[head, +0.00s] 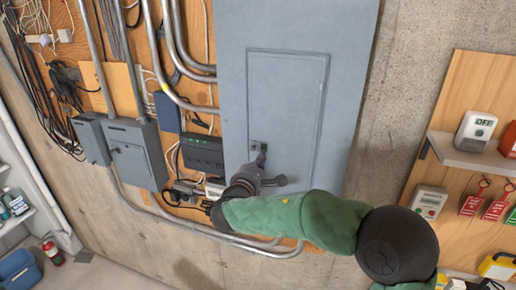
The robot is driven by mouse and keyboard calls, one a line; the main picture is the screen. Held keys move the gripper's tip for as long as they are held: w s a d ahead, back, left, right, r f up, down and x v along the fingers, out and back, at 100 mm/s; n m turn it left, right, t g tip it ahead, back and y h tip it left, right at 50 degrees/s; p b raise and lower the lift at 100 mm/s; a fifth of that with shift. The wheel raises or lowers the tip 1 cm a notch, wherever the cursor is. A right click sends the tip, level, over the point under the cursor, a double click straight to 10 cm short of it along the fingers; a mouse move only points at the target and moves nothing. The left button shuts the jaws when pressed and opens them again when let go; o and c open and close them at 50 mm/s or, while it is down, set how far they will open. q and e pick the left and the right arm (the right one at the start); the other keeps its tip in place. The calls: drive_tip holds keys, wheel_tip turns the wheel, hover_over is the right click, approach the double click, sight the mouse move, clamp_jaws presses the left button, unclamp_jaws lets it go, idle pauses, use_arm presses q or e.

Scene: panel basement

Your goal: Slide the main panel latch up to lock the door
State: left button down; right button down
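The main panel (345,60) is a large grey metal box on the wall, with a framed rectangular door (290,95) that sits flush and looks closed. The small dark latch (256,146) is at the door's lower left edge. My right gripper (273,165) is just below and to the right of the latch, its two dark fingers spread apart. The upper finger reaches to the latch and partly covers it; I cannot tell if they touch. Nothing shows between the fingers. My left gripper is not in view.
Metal conduits (188,60) and smaller grey boxes (135,152) are left of the panel. A shelf (470,155) with a sign device and red tags (471,205) is at the right. The concrete wall between is bare.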

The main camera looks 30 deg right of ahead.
drive_tip(key=shift+r+p, duration=0.35)
drive_tip(key=shift+r, duration=0.4)
idle(0.4)
drive_tip(key=shift+f+b, duration=0.3)
drive_tip(key=shift+b, duration=0.3)
drive_tip(key=shift+a, duration=0.1)
idle(0.4)
drive_tip(key=b+v, duration=0.1)
drive_tip(key=v, duration=0.6)
drive_tip(key=shift+b, duration=0.3)
idle(0.6)
